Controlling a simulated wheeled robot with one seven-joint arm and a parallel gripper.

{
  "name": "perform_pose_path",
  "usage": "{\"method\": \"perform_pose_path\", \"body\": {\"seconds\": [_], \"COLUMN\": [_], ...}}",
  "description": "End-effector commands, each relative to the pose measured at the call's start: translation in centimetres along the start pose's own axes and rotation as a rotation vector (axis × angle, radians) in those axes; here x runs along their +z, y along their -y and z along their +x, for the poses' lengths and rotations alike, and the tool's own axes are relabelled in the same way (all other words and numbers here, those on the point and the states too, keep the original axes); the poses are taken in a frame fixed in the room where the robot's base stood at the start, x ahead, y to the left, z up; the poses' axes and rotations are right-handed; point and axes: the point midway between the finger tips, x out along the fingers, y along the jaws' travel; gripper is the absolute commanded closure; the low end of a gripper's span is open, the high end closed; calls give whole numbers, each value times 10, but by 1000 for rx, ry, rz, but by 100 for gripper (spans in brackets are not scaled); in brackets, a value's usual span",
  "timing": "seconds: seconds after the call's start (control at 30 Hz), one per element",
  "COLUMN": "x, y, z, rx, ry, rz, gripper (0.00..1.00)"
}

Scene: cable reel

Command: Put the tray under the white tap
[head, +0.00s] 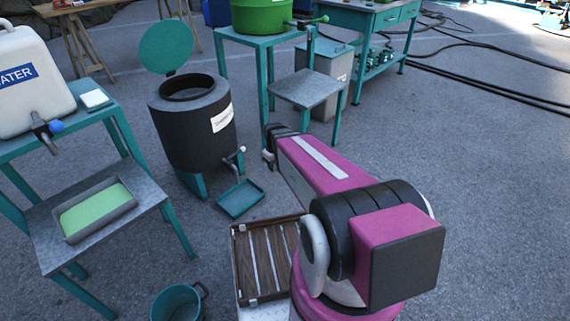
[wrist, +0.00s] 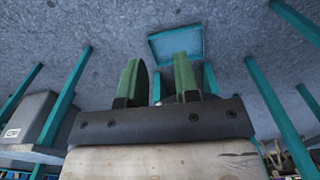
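A shallow teal tray (head: 240,198) lies on the ground in front of the black barrel (head: 190,125). A pale, whitish tap (head: 237,156) sticks out low from the barrel's right side, and the tray lies below it in the picture. I cannot tell whether it is straight under the spout. A teal tray also shows in the wrist view (wrist: 177,45), beyond my gripper (wrist: 157,62). My gripper's two green fingers are apart with nothing held between them. In the head view my magenta arm reaches toward the barrel area, and its fingers are hidden there.
A teal bucket (head: 177,303) and a stepped teal stand (head: 305,90) are nearby. Open ground lies at right.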

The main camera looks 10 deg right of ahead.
Motion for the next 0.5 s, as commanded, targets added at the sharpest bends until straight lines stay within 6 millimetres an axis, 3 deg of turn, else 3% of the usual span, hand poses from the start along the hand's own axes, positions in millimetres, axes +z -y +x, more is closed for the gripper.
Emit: {"method": "perform_pose_path", "body": {"seconds": [0.03, 0.2, 0.33, 0.5], "x": [29, 70, 82, 82], "y": [7, 14, 16, 15], "z": [-25, -64, -76, -77], "rx": [2, 1, 1, 1], "ry": [-4, -2, -2, -1], "rz": [108, 389, 489, 511], "gripper": [70, 70, 70, 70]}}
